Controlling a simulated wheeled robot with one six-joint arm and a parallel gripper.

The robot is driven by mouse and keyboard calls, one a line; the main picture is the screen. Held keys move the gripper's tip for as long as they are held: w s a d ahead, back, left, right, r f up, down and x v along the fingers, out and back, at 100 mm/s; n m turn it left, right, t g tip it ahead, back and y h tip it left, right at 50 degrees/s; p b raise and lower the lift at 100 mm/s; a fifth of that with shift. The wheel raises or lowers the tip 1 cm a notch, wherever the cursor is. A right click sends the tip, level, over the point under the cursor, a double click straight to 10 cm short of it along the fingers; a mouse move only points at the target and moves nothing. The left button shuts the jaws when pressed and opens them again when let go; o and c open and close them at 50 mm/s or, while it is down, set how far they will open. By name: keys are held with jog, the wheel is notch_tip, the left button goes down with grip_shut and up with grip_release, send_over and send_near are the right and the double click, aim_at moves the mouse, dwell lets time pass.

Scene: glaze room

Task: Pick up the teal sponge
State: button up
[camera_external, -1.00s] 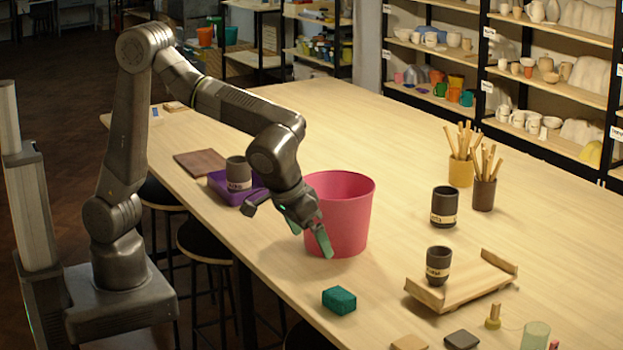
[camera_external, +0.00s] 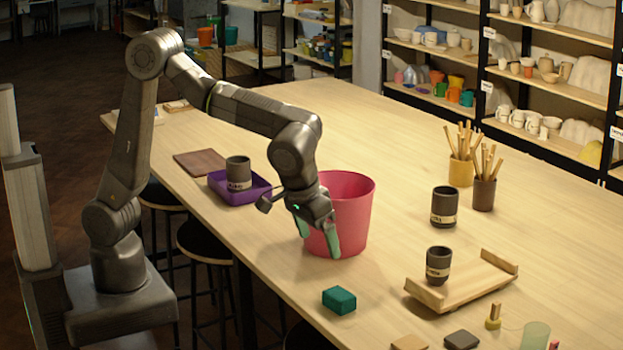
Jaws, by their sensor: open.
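The teal sponge (camera_external: 339,300) is a small block lying flat on the table near its front edge, in the external view. My gripper (camera_external: 319,242) has green fingers and points down. It is open and empty. It is above and behind the sponge, a little to the left of it, and apart from it. It shows in front of the pink bucket (camera_external: 355,205); I cannot tell whether it touches the bucket.
A wooden tray (camera_external: 480,284) with a dark cup (camera_external: 438,264) stands right of the sponge. A purple tray (camera_external: 258,188) holding another dark cup (camera_external: 238,173) is at left. Flat blocks lie near the front edge. The table around the sponge is clear.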

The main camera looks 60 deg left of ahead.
aim_at(339, 293)
jog(key=w+f+g+b, duration=0.2)
jog(key=w+f+g, duration=0.1)
jog(key=w, duration=0.4)
jog(key=shift+n, duration=0.3)
jog(key=f, duration=0.2)
jog(key=f+p, duration=0.1)
jog(key=f, duration=0.5)
jog(key=shift+s, duration=0.35)
jog(key=shift+s+f+p, duration=0.15)
jog(key=shift+f+p, duration=0.35)
jog(key=shift+f, duration=0.8)
jog(key=shift+s+f+p, duration=0.1)
jog(key=shift+f+p, duration=0.35)
jog(key=shift+f, duration=0.8)
jog(key=c, duration=1.1)
